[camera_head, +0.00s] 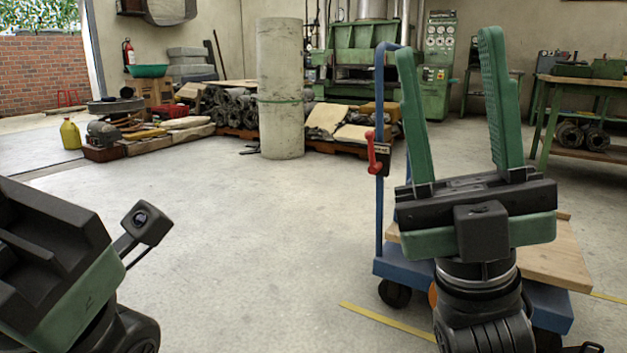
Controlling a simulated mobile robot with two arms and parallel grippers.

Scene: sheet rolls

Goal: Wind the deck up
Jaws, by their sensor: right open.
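A blue lift cart (393,267) stands at right with an upright blue post (379,200). A red crank handle (373,152) is on a dark box (384,160) on the post. A wooden deck board (562,258) lies low over the cart's blue base, partly hidden behind my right gripper. My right gripper (447,42) is open and empty, its green fingers pointing up in front of the cart. It appears to the right of the crank, apart from it. My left gripper (60,250) shows only its body at lower left; its fingertips are out of view.
A tall pale roll (281,90) stands mid-floor at the back. Pallets with stacked rolls (233,108) and sacks lie behind it. A yellow jug (70,134) is at left. A green-legged workbench (585,85) stands at right. The middle floor is clear.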

